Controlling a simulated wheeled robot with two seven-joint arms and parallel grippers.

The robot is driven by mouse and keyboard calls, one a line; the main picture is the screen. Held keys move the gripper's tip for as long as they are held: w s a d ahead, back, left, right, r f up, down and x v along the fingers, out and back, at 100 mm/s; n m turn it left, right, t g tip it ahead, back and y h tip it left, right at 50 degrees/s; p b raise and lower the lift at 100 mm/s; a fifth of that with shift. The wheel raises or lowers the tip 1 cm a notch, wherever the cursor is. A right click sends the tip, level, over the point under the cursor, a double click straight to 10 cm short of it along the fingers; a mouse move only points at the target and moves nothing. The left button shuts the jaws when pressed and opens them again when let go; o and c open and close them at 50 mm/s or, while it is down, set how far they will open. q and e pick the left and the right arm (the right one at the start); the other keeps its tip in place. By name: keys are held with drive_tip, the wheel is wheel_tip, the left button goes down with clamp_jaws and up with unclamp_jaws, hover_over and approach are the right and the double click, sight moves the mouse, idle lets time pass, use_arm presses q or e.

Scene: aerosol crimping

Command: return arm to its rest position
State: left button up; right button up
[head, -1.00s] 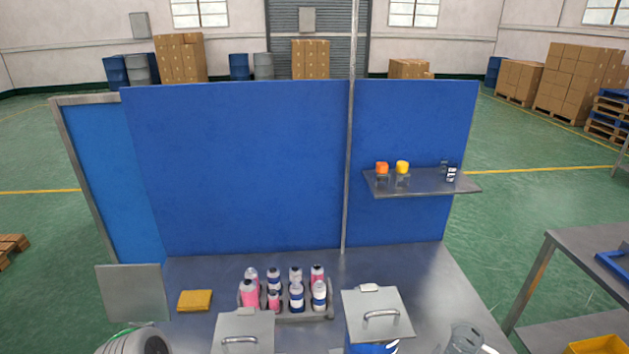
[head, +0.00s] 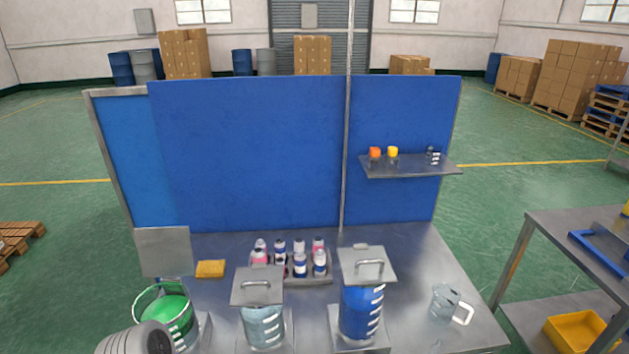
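Neither of my grippers shows in the head view, so their fingers and whatever they may hold are hidden from me. A grey ribbed rounded part (head: 135,341) at the bottom left edge seems to be a piece of my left arm. It overlaps the front of a clear bucket of green liquid (head: 168,308). No part of my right arm is visible. The metal worktable (head: 415,255) stands in front of me with a blue back panel (head: 245,155).
A lidded container of pale liquid (head: 263,325) and a lidded blue one (head: 361,312) stand at the front. An empty clear jug (head: 446,302) is on the right. A tray (head: 318,281) of several bottles and a yellow sponge (head: 210,269) lie behind. A shelf (head: 410,172) holds small items.

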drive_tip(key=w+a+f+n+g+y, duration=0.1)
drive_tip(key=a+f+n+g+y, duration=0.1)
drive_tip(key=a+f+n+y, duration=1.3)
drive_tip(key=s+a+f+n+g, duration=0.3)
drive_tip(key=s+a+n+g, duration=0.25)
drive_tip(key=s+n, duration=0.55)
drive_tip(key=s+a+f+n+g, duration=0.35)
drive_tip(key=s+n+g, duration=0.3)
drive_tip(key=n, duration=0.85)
use_arm(q)
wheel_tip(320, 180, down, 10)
drive_tip(key=b, duration=1)
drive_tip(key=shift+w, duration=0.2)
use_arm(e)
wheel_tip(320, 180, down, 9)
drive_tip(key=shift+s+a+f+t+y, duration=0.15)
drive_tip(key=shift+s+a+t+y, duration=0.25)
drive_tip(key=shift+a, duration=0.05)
